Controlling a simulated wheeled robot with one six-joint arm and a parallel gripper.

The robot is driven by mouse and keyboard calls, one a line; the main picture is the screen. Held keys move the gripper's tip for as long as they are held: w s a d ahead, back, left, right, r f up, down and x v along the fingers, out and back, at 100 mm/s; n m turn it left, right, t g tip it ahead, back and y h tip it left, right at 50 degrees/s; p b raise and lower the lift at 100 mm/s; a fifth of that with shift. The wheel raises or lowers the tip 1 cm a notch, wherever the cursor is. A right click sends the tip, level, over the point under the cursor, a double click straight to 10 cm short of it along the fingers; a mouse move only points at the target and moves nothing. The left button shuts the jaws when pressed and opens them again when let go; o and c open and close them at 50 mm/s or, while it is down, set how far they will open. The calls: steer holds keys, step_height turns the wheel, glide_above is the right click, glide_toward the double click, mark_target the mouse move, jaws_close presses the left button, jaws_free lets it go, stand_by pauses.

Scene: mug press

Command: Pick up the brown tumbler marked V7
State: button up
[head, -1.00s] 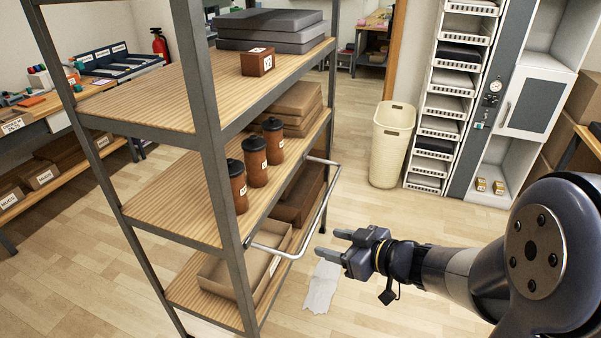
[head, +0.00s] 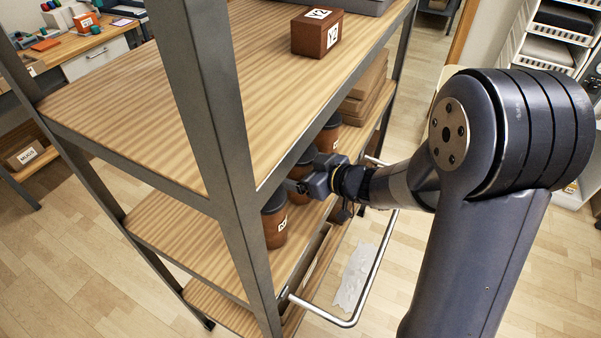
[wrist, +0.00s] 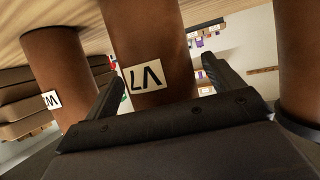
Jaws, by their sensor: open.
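The brown tumbler marked V7 (wrist: 150,50) stands in the middle of the wrist view, its white label upside down. It lies between the two fingers of my gripper (wrist: 162,80), which is open; I cannot tell whether either finger touches it. In the head view my gripper (head: 296,187) is at the shelf's middle level, by the middle tumbler (head: 301,168), partly hiding it. A second brown tumbler (head: 275,222) stands nearer and a third (head: 330,135) farther along the row. In the wrist view other tumblers show at the left (wrist: 60,75) and right (wrist: 298,60).
The upper shelf board (head: 150,110) lies above the tumblers and carries a brown box marked Y2 (head: 317,33). A grey shelf post (head: 205,110) stands in front. A metal rail (head: 375,270) juts out from the rack below my arm. Brown flat boxes (head: 365,90) are stacked behind.

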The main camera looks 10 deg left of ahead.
steer(key=shift+w+a+f, duration=0.1)
steer(key=shift+w+a, duration=0.05)
steer(key=shift+a, duration=0.15)
steer(key=c, duration=1.2)
